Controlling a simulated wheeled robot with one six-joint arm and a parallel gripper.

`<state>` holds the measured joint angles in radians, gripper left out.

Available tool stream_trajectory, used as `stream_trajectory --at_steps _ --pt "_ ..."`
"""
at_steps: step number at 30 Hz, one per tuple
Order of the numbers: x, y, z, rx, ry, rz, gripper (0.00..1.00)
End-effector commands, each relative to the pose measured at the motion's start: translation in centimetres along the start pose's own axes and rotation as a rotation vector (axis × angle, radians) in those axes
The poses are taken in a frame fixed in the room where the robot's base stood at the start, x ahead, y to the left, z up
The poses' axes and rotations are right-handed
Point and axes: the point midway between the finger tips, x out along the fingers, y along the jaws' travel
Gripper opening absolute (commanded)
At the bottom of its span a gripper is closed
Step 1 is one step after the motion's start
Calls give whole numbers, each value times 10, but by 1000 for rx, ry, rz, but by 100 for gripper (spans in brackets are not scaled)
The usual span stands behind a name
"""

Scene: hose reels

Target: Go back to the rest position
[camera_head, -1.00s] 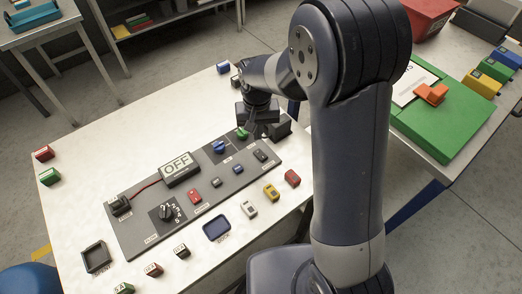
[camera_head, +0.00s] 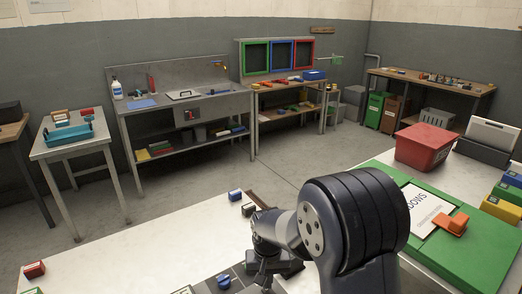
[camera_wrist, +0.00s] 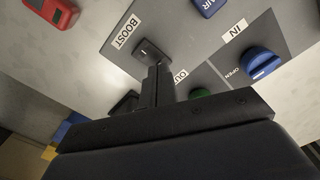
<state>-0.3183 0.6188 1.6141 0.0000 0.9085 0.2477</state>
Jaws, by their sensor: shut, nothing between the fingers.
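My gripper (camera_wrist: 157,72) is shut and empty in the wrist view, its fingers pointing at a grey panel (camera_wrist: 192,38). The fingertips are close to a small black rocker switch (camera_wrist: 148,50) beside the BOOST label (camera_wrist: 125,32); I cannot tell whether they touch it. A blue knob (camera_wrist: 262,63) by the IN and OPEN labels is to the right, and a green part (camera_wrist: 200,93) by the OUT label is partly hidden. In the head view my gripper (camera_head: 264,280) hangs low over the white table (camera_head: 120,248), its tips hard to make out.
A red block (camera_head: 34,270) and a blue block (camera_head: 235,195) sit on the white table. To the right, a green board (camera_head: 470,250), a red bin (camera_head: 425,147) and an orange piece (camera_head: 453,223) occupy another table. Grey floor (camera_head: 290,175) lies open toward the back benches.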

Motion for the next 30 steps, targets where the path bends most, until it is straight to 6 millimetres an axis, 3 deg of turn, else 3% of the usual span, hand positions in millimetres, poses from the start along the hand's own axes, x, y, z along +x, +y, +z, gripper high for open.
stream_trajectory --at_steps 5,17,30 --pt "14 0 0 0 -1 0 0" --pt "7 0 0 0 0 0 0" --pt "-46 0 0 0 1 0 0"
